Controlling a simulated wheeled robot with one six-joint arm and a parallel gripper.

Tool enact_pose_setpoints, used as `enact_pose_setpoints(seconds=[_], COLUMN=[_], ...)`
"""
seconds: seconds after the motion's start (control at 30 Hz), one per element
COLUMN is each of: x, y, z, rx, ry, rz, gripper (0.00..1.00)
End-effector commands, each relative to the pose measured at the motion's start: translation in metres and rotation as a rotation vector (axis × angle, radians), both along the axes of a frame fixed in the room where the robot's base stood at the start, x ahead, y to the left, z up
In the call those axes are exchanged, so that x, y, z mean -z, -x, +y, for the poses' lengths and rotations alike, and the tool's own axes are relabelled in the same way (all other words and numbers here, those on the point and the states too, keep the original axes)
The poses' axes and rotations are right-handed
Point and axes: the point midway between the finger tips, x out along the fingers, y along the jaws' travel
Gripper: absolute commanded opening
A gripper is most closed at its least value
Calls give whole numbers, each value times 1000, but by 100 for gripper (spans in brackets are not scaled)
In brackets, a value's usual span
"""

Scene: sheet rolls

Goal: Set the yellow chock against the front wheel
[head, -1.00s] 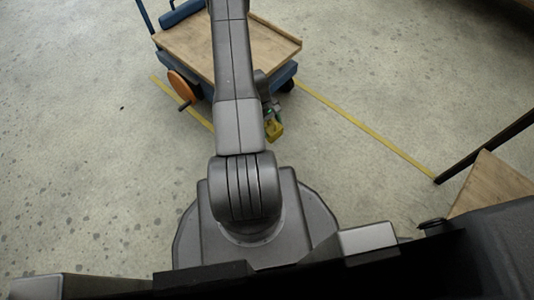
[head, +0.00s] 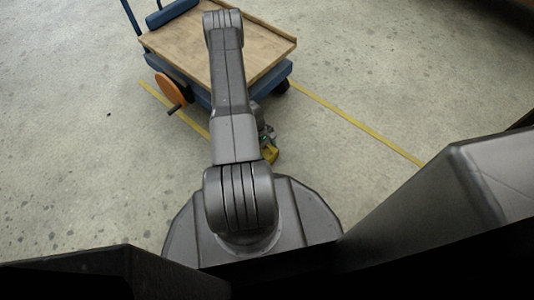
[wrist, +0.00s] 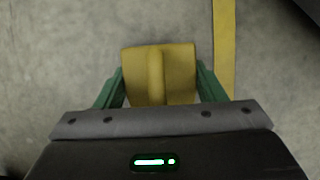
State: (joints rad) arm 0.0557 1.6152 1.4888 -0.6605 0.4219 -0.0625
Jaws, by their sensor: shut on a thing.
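The yellow chock (wrist: 158,70) sits between the two green fingers of my gripper (wrist: 160,88) in the wrist view. The gripper is shut on it. In the head view the chock (head: 270,154) shows low beside my arm, on the near side of the cart (head: 262,62), with a gap of floor between them. My gripper (head: 268,141) is partly hidden behind my arm there. A dark front wheel (head: 282,86) shows under the cart's right corner. An orange wheel (head: 170,90) shows at its left side. I cannot tell the chock's exact height above the floor.
A yellow floor line (head: 350,121) runs from the cart toward the lower right; a yellow line also shows in the wrist view (wrist: 224,45). Another yellow line (head: 160,97) lies left of the orange wheel. The concrete floor around the cart is mostly clear.

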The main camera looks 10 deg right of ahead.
Motion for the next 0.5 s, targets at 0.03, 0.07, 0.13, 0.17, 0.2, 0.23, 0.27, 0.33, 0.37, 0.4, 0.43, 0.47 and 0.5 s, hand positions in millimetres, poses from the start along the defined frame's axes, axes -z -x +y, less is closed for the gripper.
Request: enact_pose_setpoints(seconds=[0.03,0.07,0.13,0.17,0.2,0.23,0.27,0.33,0.37,0.4,0.43,0.47,0.5], x=[10,12,12,12,11,11,11,11,12,13,14,15,14], y=[0,0,0,0,-1,0,0,0,0,0,0,0,0], z=[0,0,0,0,0,0,0,0,0,0,0,0,0], rx=[0,0,1,1,1,1,1,0,0,0,0,0,0], ry=[0,0,0,0,0,0,0,-1,0,0,0,0,0], rz=[0,0,-1,-1,-2,-2,-2,-1,0,0,0,0,0], gripper=[30,30,30,30,30,30,30,30,30,30,30,65,73])
